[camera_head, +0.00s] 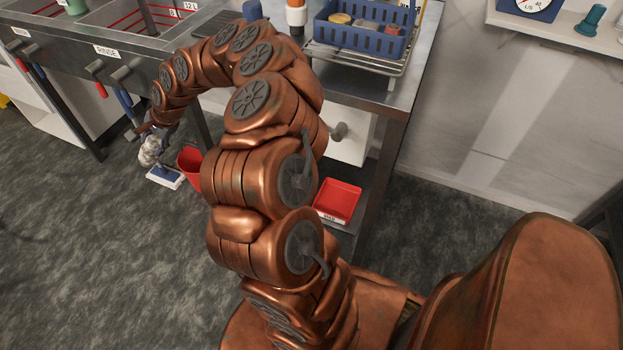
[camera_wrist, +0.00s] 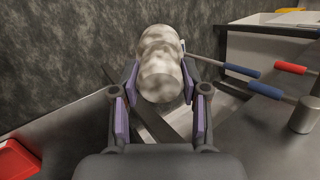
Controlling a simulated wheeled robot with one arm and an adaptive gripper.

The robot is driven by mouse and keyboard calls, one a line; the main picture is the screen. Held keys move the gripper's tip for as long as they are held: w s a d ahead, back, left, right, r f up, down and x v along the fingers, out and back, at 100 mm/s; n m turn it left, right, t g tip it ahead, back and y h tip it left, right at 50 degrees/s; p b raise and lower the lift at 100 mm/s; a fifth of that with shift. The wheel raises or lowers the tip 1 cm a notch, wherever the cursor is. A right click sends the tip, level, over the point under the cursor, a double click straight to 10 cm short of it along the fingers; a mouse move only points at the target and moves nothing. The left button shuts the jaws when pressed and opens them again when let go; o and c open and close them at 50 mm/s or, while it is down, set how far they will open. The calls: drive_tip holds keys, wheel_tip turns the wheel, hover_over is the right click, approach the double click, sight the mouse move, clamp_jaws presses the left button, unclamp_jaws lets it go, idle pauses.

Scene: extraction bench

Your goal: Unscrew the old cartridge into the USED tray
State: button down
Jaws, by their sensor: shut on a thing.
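My gripper (camera_wrist: 160,92) is shut on a mottled white-grey cartridge (camera_wrist: 160,60), with the purple finger pads on either side of it. In the head view my gripper (camera_head: 150,132) is at the left end of my arm, and the cartridge (camera_head: 149,152) hangs below it, above the floor and clear of the bench. A red tray (camera_head: 338,200) sits on the low shelf under the bench, to the right of my arm. Its front label is too small to read surely. Part of a red tray (camera_wrist: 15,163) also shows at the lower left of the wrist view.
A red bucket (camera_head: 190,167) and a blue-and-white object (camera_head: 165,177) are near the gripper. Blue (camera_wrist: 266,90) and red (camera_wrist: 290,67) handles stick out on the right in the wrist view. A blue basket (camera_head: 363,42) stands on the bench. Open floor lies at the left.

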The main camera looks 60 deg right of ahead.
drive_tip(key=s+d+f+n+g+h+b, duration=0.4)
drive_tip(key=s+d+f+g+h+b, duration=0.4)
drive_tip(key=s+d+f, duration=0.8)
drive_tip(key=s+d+f+g+h+b, duration=0.1)
drive_tip(key=s+d+f+b, duration=0.2)
drive_tip(key=s, duration=0.5)
drive_tip(key=s+d+f+g+b, duration=0.2)
drive_tip(key=s+d+b, duration=0.2)
drive_tip(key=s+d, duration=0.3)
drive_tip(key=s+d+f+g+h+b, duration=0.1)
drive_tip(key=s+d+f+b, duration=0.15)
drive_tip(key=s, duration=0.65)
wheel_tip(320, 180, down, 7)
drive_tip(key=b, duration=0.2)
drive_tip(key=shift+d+r, duration=0.2)
drive_tip(key=shift+d, duration=0.25)
drive_tip(key=shift+s, duration=0.1)
drive_tip(key=shift+f+b, duration=0.7)
drive_tip(key=shift+b, duration=0.3)
drive_tip(key=c, duration=0.5)
unclamp_jaws()
